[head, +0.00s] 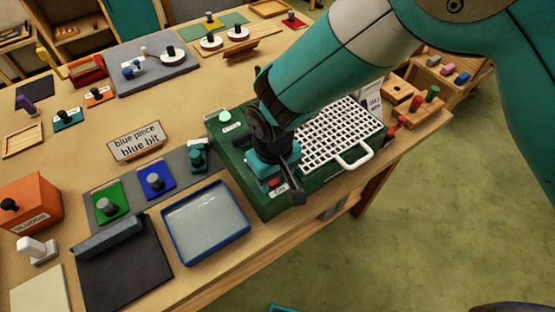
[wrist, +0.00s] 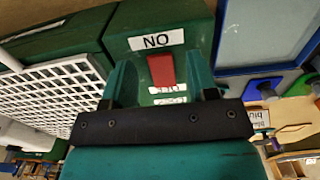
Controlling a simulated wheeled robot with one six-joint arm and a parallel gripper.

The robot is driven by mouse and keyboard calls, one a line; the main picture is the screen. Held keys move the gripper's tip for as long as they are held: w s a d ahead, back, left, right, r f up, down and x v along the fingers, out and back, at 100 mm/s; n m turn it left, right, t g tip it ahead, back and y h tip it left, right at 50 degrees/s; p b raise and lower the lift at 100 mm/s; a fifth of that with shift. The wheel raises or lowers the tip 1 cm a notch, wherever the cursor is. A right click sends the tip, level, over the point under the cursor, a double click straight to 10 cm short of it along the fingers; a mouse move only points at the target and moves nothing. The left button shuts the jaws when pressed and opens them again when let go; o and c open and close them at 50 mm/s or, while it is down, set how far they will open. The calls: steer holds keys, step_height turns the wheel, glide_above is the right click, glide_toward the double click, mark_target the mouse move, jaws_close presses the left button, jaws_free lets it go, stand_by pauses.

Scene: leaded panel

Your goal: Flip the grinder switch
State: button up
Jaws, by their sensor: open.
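The grinder is a green box (head: 235,145) with a white grid top (head: 335,135), near the table's right front edge. In the wrist view its green front (wrist: 140,20) carries a red switch (wrist: 161,70) between labels, one reading NO as seen there. My gripper (wrist: 159,62) is open and empty, with one teal finger on each side of the red switch. I cannot tell whether the fingers touch it. In the head view my gripper (head: 285,188) is at the grinder's front and hides most of the switch area.
A blue-rimmed tray (head: 206,222) lies left of the grinder. A grey mat holds green (head: 110,202) and blue (head: 156,180) knobbed pieces. A sign (head: 136,141) reads "blue piece blue bit". A white handle (head: 354,158) juts from the grid. Open floor lies beyond the table edge.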

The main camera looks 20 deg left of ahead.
steer(key=shift+f, duration=0.3)
steer(key=c, duration=0.9)
steer(key=shift+w+a+r+g+h, duration=0.1)
steer(key=shift+w+a+g+h, duration=0.05)
steer(key=shift+g+h, duration=0.4)
steer(key=shift+w+a+r+g+h, duration=0.1)
steer(key=shift+g+h, duration=0.35)
steer(key=shift+h, duration=0.1)
steer(key=o, duration=0.9)
